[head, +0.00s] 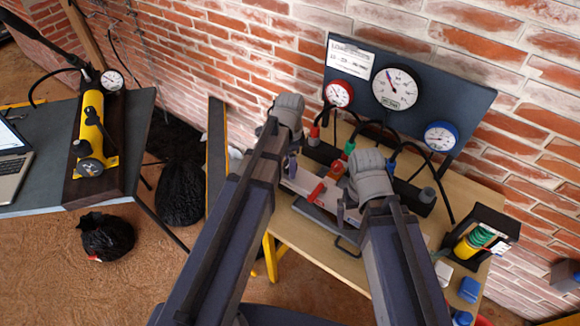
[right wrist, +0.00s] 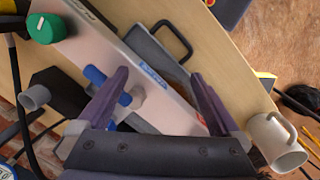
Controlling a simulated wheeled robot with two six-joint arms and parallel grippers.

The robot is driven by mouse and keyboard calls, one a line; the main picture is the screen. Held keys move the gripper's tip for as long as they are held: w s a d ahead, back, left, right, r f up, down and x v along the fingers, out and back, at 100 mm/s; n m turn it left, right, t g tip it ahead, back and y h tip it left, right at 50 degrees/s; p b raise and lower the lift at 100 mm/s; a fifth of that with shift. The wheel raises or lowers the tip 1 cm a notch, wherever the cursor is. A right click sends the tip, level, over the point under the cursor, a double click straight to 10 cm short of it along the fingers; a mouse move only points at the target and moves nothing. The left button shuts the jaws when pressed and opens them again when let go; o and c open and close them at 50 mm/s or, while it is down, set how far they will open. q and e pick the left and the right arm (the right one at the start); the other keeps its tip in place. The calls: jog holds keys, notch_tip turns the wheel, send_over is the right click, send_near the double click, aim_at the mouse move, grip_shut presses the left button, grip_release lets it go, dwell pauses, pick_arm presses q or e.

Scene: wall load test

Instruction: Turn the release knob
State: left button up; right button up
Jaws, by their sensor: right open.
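A round green knob (right wrist: 46,28) with a white mark stands at the upper left of the right wrist view. A blue handle (right wrist: 95,76) on a pale shaft is beside the left finger, at the labelled pale panel (right wrist: 165,103). I cannot read which one is the release knob. My right gripper (right wrist: 160,82) is open and empty, its fingers over the panel; I cannot tell whether one touches the blue handle. In the head view my right gripper (head: 344,208) is near the panel's right end, partly hidden by its wrist. My left gripper is mostly hidden by its arm.
A gauge board (head: 435,85) stands behind the wooden table (head: 300,235), against the brick wall. Black hoses arch near the grippers. A white mug (right wrist: 275,143) and a grey tray (right wrist: 158,55) are close by. A yellow pump (head: 92,125) is far left.

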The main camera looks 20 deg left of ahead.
pick_arm(q)
jog(key=shift+c, duration=0.3)
jog(key=c, duration=1.3)
